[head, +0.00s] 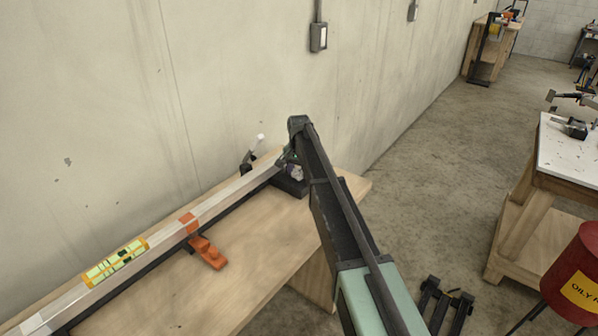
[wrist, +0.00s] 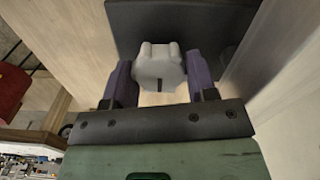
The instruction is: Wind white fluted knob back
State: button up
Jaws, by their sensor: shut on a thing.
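The white fluted knob (wrist: 158,66) is in the upper middle of the wrist view, with a dark mark at its lower edge. It sits in front of a dark block (wrist: 185,22). My gripper (wrist: 160,72) has its two purple fingers on the left and right sides of the knob and is shut on it. In the head view, my arm reaches to the far end of the wooden bench (head: 165,285). There the knob is mostly hidden, with only a small pale patch showing beside the dark base (head: 291,186).
A long aluminium bar (head: 235,195) runs along the bench, with an orange clamp (head: 207,252) and a yellow level (head: 115,262) on it. The wall is close behind. A red bin (head: 575,265) and a white-topped table (head: 575,150) stand at the right.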

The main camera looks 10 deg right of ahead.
jog(key=shift+n, duration=0.4)
jog(key=n, duration=0.3)
jog(key=shift+n, duration=0.4)
jog(key=n, duration=0.9)
jog(key=shift+n, duration=1.9)
jog(key=o, duration=0.9)
jog(key=shift+o, duration=0.2)
